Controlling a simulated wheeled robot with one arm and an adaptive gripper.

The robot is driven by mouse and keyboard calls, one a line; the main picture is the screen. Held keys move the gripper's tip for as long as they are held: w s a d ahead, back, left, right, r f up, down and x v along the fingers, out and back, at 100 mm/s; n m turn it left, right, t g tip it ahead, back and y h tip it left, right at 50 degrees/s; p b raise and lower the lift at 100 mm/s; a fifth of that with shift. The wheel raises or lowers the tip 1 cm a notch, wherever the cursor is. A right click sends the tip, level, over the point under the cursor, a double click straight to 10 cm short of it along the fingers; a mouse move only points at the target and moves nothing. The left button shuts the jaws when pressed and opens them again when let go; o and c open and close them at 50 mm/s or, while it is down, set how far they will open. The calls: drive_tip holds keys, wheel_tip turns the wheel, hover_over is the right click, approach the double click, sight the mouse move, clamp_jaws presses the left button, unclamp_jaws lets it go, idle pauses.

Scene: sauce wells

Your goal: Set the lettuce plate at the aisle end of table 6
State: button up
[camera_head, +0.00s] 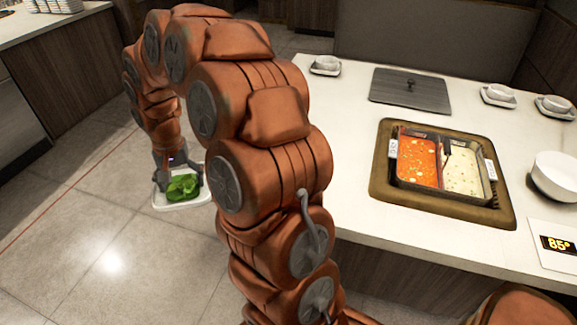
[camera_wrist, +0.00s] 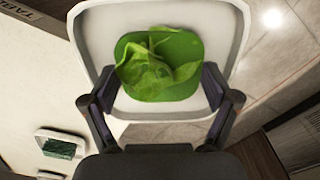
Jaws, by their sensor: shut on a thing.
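The lettuce plate (camera_head: 183,205) is a white, rounded square plate with green leaves (camera_head: 183,187) on it. My gripper (camera_head: 178,167) is shut on this plate and holds it over the aisle floor, left of the table (camera_head: 350,205). In the wrist view the plate (camera_wrist: 175,15) lies between the two fingers, and the leaves (camera_wrist: 158,66) rest on a green base in its middle. The plate looks about level. My arm hides the left edge and near part of the table. A dark panel in the wrist view's upper left shows partial lettering, "TABL".
A counter (camera_head: 30,22) stands at the upper left. Tiled floor (camera_head: 80,240) is open at left.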

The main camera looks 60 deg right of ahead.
drive_tip(key=s+d+f+m+b, duration=0.1)
drive_tip(key=s+d+m+b, duration=0.3)
drive_tip(key=s, duration=0.3)
drive_tip(key=s+d+m+b, duration=0.2)
drive_tip(key=s+d+m, duration=0.2)
drive_tip(key=s+m, duration=0.25)
drive_tip(key=s+d+f+m+b, duration=0.1)
drive_tip(key=s+d+m+b, duration=0.3)
drive_tip(key=s, duration=0.3)
drive_tip(key=shift+m, duration=0.35)
drive_tip(key=w+d, duration=0.2)
drive_tip(key=w, duration=0.2)
drive_tip(key=w+d+p, duration=0.1)
drive_tip(key=w+d, duration=0.2)
drive_tip(key=w, duration=0.2)
drive_tip(key=w+d+f+p, duration=0.1)
drive_tip(key=w+d, duration=0.1)
drive_tip(key=w, duration=0.3)
drive_tip(key=shift+d, duration=0.3)
drive_tip(key=shift+f, duration=1.7)
drive_tip(key=shift+f, duration=0.15)
drive_tip(key=o, duration=1.2)
drive_tip(key=shift+o, duration=0.2)
wheel_tip(320, 180, up, 12)
